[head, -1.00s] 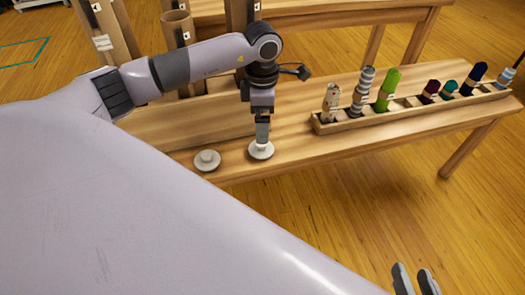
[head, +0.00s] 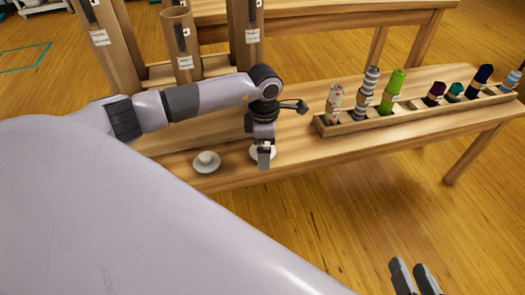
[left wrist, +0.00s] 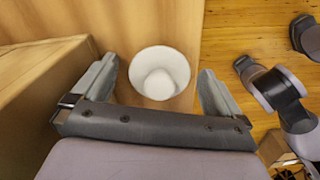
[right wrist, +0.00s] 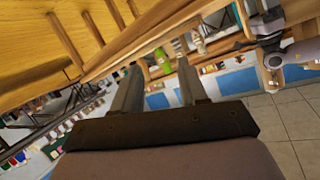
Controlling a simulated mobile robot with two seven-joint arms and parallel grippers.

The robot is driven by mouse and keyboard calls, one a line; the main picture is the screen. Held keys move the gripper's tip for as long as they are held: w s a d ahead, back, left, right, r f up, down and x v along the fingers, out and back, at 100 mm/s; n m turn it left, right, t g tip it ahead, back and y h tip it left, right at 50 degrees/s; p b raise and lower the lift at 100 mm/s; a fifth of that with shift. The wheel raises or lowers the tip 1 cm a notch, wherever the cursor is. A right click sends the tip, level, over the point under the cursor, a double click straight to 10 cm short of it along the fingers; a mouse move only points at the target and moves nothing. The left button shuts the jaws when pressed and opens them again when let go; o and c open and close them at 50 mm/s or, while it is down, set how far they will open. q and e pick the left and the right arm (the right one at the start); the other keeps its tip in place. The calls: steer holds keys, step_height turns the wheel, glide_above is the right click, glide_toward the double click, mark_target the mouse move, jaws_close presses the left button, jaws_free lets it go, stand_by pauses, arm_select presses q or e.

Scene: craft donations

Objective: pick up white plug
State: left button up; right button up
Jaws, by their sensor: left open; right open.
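A white plug (head: 272,153), a round disc with a knob, lies near the front edge of the wooden table. My left gripper (head: 264,160) is over it in the head view and hides most of it. In the left wrist view the white plug (left wrist: 160,72) lies between and just beyond the open fingers, with its knob towards the camera; the fingers appear clear of it. A second, off-white plug (head: 206,161) lies to the left on the table. My right gripper (head: 413,280) is open and empty, over the floor at bottom right.
A wooden rack (head: 345,127) with several coloured rolled items stands on the right part of the table. Tall wooden tubes (head: 178,42) with labels stand behind my left arm. The table (head: 310,160) is bare between plugs and rack.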

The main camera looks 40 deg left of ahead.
arm_select(q)
steer(key=c, duration=1)
steer(key=shift+c, duration=0.4)
steer(key=shift+r, duration=0.1)
